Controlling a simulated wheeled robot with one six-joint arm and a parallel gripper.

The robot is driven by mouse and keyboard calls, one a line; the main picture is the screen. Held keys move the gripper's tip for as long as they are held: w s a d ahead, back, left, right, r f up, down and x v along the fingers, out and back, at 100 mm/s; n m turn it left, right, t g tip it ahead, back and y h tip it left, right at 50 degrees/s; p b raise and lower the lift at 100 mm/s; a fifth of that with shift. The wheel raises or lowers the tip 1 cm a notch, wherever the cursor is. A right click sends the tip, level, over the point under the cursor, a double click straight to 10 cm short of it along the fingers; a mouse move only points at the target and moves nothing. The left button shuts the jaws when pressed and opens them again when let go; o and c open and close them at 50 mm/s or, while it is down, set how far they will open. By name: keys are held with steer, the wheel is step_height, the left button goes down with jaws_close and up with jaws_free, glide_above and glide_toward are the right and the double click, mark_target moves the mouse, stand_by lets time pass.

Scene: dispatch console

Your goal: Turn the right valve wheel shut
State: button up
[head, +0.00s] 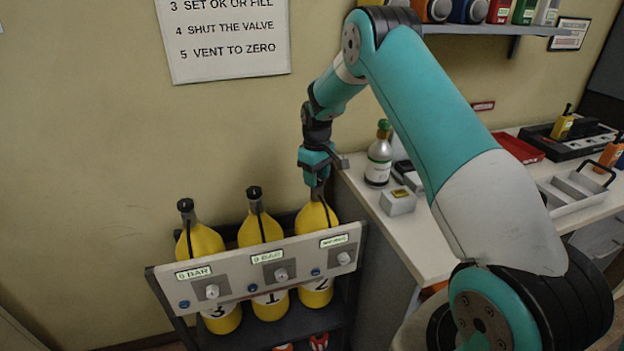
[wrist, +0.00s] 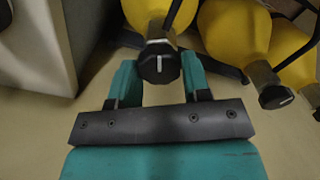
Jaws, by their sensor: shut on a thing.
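Three yellow cylinders with black valve wheels stand in a rack. The right cylinder (head: 315,215), numbered 2, has my gripper (head: 318,183) over its top. In the wrist view its black valve wheel (wrist: 159,64) sits between the two teal fingers of my gripper (wrist: 159,82), which are shut on it. A white line on the wheel points nearly straight up and down in that view. In the head view this wheel is hidden by my gripper. The middle valve wheel (head: 254,192) and left valve wheel (head: 186,204) are free.
A grey panel (head: 240,278) with knobs and small displays crosses the rack front; the left and middle displays seem to read 0 BAR, the right one is unclear. A green-capped bottle (head: 379,160) and a small grey box (head: 398,201) stand on the counter (head: 410,235) close right.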

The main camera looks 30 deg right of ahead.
steer(key=shift+w+d+r+m, duration=0.1)
steer(key=shift+r+m, duration=0.05)
steer(key=shift+m, duration=0.85)
steer(key=shift+w+d+r+m, duration=0.1)
steer(key=shift+m, duration=0.9)
steer(key=o, duration=0.9)
steer(key=shift+a+f, duration=0.15)
steer(key=shift+s+b, duration=0.1)
steer(key=shift+b, duration=0.2)
